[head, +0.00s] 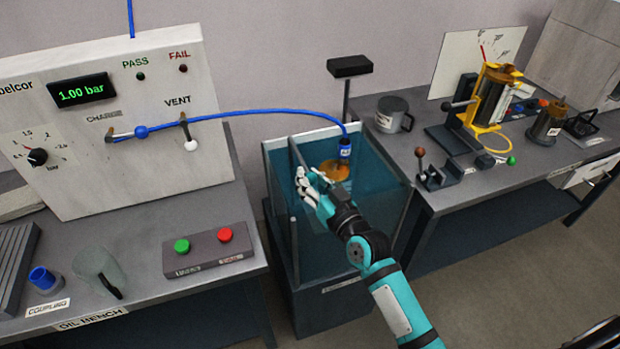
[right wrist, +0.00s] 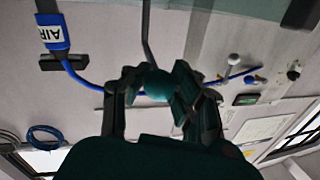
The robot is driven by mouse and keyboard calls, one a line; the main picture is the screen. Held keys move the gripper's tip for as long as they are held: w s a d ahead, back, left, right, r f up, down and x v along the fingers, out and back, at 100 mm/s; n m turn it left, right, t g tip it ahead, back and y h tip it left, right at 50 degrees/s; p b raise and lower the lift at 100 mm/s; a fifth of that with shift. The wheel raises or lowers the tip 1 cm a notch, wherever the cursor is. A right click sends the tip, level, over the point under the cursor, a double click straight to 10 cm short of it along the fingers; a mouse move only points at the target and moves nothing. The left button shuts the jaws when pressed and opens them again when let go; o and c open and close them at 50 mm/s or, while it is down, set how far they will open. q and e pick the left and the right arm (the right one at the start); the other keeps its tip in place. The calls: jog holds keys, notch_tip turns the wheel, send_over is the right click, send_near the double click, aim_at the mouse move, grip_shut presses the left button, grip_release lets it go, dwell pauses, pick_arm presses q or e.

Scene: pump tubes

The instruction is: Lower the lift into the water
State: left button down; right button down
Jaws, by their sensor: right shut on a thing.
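The water tank (head: 284,165) stands between the two benches, with blue-tinted clear walls and water inside. A round orange-brown part (head: 334,171) is inside the tank, topped by a blue coupling (head: 345,150) on a blue hose; how deep it sits is unclear. The coupling, marked AIR, also shows in the right wrist view (right wrist: 55,32). My right gripper (head: 312,182) is at the tank, in front of that part. In the right wrist view its fingers (right wrist: 158,92) are shut around a teal ball-shaped knob (right wrist: 156,84), seen near a grey rod (right wrist: 147,38). My left gripper is out of view.
A black block on a post (head: 349,67) stands behind the tank. The left bench holds a gauge panel (head: 100,125) reading 1.00 bar and a button box (head: 208,250). The right bench holds a grey mug (head: 393,113) and a yellow-framed cylinder (head: 490,98).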

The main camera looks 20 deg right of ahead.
notch_tip(320, 180, down, 5)
jog(key=shift+s+r+b, duration=0.1)
jog(key=shift+r+b, duration=0.1)
jog(key=shift+b, duration=0.8)
jog(key=c, duration=1.5)
grip_release()
jog(key=shift+f, duration=0.1)
jog(key=o, duration=0.5)
jog(key=shift+r, duration=0.3)
jog(key=v, duration=1.2)
